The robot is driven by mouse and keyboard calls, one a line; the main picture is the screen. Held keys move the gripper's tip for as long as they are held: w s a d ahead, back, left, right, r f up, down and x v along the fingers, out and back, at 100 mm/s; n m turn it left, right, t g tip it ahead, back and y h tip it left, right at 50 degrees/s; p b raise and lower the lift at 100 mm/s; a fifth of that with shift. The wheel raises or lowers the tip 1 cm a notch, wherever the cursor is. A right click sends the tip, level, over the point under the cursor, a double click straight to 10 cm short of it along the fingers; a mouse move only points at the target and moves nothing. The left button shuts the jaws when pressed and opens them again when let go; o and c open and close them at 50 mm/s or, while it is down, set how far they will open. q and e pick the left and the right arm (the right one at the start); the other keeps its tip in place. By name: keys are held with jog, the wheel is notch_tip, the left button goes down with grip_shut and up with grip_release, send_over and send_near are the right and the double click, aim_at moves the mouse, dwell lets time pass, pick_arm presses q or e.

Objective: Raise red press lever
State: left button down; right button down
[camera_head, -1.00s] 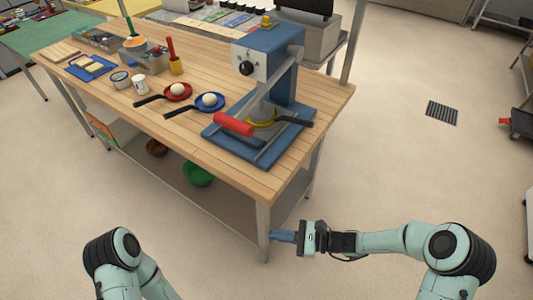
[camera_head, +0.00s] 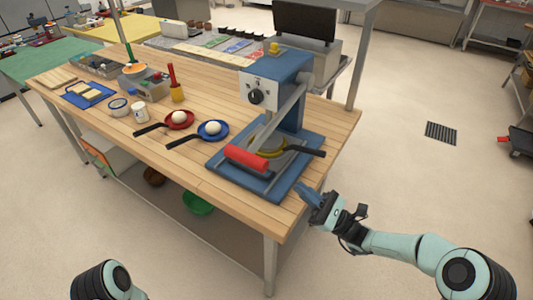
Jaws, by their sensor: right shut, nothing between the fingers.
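The blue press (camera_head: 281,66) stands at the right end of the wooden table on a blue base plate (camera_head: 225,168). Its red lever grip (camera_head: 247,158) is low, just above the front of the base, on a grey arm (camera_head: 287,107) slanting down from the press head. A pan with a black handle (camera_head: 305,150) and a yellowish content (camera_head: 268,149) lies on the press, partly covered by the lever arm. My right gripper (camera_head: 303,190) is shut and empty beside the table's right edge, right of and below the red grip, apart from it. My left gripper is out of view.
A red pan (camera_head: 181,119) and a blue pan (camera_head: 213,128) with white balls lie left of the press. Floor right of the table is mostly clear.

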jog(key=s+d+r+p+x, duration=0.1)
jog(key=r+x, duration=0.1)
jog(key=x, duration=1)
jog(key=shift+a+r, duration=0.3)
jog(key=shift+r, duration=0.05)
jog(key=shift+p, duration=0.3)
